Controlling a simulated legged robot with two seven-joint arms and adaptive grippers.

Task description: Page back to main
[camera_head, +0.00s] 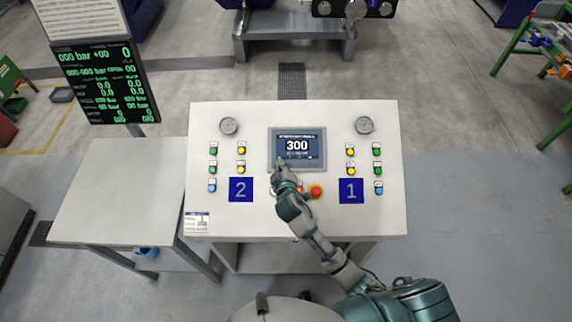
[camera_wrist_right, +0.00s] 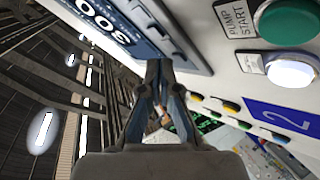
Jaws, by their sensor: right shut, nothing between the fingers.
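The control panel (camera_head: 220,215) is a pale sloped console in the middle of the head view. Its small screen (camera_head: 297,145) is dark blue and reads 300. The screen also shows in the right wrist view (camera_wrist_right: 95,22), tilted. My right gripper (camera_head: 281,163) is shut and empty, with its fingertips at the lower left edge of the screen. In the right wrist view the closed fingers (camera_wrist_right: 159,68) point at the screen's lower frame; I cannot tell whether they touch it. The fingers hide part of the screen's lower edge. My left gripper is not in view.
A red emergency button (camera_head: 316,191) sits just right of my right gripper. Coloured buttons, two gauges (camera_head: 229,126) and blue plates marked 2 (camera_head: 240,189) and 1 (camera_head: 351,190) flank the screen. A bare side table (camera_head: 120,200) and a green-text display (camera_head: 105,82) stand left.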

